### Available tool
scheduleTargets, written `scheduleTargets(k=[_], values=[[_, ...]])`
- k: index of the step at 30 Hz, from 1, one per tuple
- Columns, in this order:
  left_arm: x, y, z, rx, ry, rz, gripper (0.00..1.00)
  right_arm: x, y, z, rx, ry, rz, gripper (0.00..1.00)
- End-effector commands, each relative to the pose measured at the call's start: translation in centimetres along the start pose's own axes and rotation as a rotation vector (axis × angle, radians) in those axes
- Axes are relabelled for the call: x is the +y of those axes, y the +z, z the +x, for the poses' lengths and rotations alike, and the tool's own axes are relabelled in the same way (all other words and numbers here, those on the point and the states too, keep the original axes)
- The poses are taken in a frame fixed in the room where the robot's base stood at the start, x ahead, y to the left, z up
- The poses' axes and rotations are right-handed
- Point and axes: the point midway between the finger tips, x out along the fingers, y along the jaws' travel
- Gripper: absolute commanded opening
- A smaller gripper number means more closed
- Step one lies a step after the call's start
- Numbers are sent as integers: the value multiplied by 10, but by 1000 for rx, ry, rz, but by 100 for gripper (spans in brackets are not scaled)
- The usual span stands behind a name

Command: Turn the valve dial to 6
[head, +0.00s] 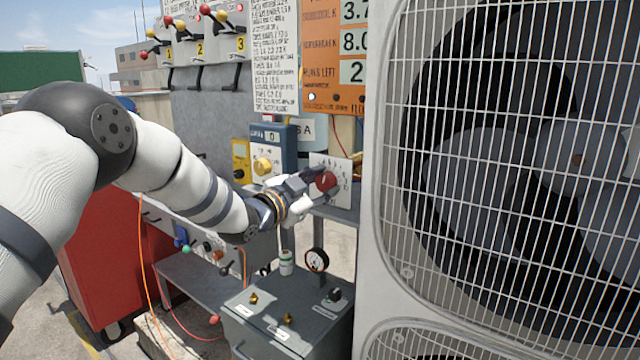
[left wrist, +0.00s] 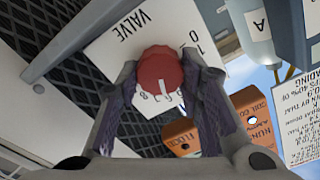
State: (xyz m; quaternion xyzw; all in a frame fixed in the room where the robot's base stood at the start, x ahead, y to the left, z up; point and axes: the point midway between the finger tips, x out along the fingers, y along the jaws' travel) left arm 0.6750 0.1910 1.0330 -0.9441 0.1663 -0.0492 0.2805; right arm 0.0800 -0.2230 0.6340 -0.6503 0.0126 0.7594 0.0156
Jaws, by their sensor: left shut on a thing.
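The valve dial is a red round knob (head: 326,181) on a white numbered plate (head: 341,164) beside the big condenser. In the left wrist view the red knob (left wrist: 160,68) shows a white pointer mark on its lower side. The plate (left wrist: 118,42) appears upside down there, with the word VALVE and some numbers, partly covered by the fingers. The exact number at the pointer is not clear. My left gripper (head: 318,185) is shut on the knob, one finger on each side, as the left wrist view (left wrist: 161,78) shows. My right gripper is out of view.
A large condenser with a wire grille (head: 500,150) stands close on the right. A blue meter with a yellow knob (head: 263,165) is left of the dial. Below is a grey box with a pressure gauge (head: 317,260). An orange cable (head: 147,265) hangs at the left.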

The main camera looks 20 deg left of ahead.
Motion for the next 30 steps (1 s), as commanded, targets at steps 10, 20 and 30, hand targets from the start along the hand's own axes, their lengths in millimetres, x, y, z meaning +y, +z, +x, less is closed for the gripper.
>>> scheduleTargets(k=[10,20,30], values=[[0,1,0,0,0,-3,54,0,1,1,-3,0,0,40],[-1,1,-30,-2,-1,-6,54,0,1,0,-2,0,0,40],[0,1,-110,-1,-1,-4,54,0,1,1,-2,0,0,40]])
